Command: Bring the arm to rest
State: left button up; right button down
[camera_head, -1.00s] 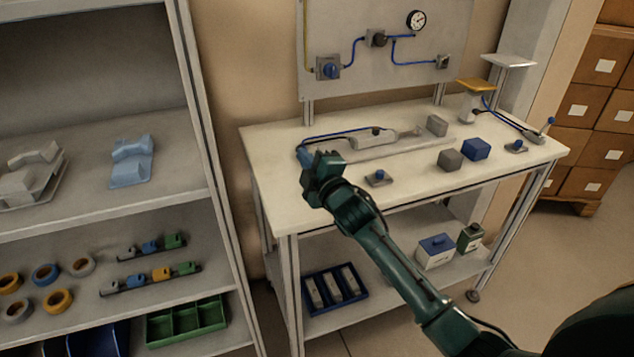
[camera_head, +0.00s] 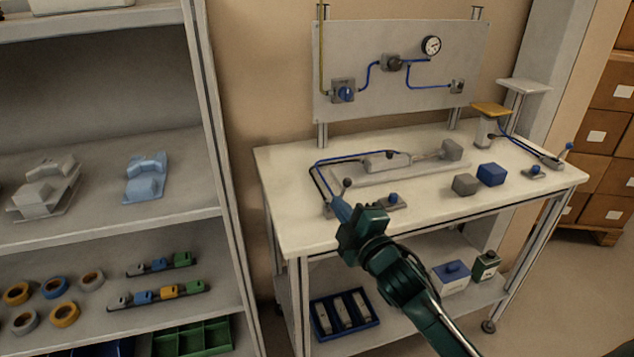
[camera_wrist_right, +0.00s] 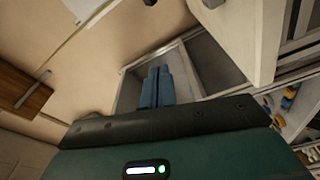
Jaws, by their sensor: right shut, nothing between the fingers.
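My right arm comes in from the bottom right in the head view. Its dark green gripper (camera_head: 341,208) is in front of or above the white workbench's (camera_head: 283,222) left front edge. Its blue fingers are together, with nothing between them; the wrist view shows them side by side too (camera_wrist_right: 157,88). Just behind the fingertips is a lever valve (camera_head: 345,186); I cannot tell whether they touch it. My left gripper is in neither view.
The bench holds a cylinder (camera_head: 386,162), a grey block (camera_head: 466,184) and a blue block (camera_head: 491,174). A shelf rack (camera_head: 222,150) with tape reels (camera_head: 64,315) stands left. A panel with a gauge (camera_head: 431,45) rises behind the bench.

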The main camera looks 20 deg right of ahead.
pick_arm(q)
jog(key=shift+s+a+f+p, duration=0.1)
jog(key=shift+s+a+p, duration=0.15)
jog(key=shift+p, duration=0.25)
pick_arm(e)
jog(key=s+a+f+m+g, duration=0.2)
jog(key=s+f+m, duration=0.4)
jog(key=s+f, duration=0.5)
jog(key=s+a+f+m+g, duration=0.3)
jog(key=s+f+m+g, duration=0.2)
jog(key=s+f, duration=0.6)
jog(key=s+m, duration=0.2)
jog(key=s, duration=0.1)
jog(key=shift+s+a+m+g, duration=0.3)
jog(key=shift+a, duration=0.05)
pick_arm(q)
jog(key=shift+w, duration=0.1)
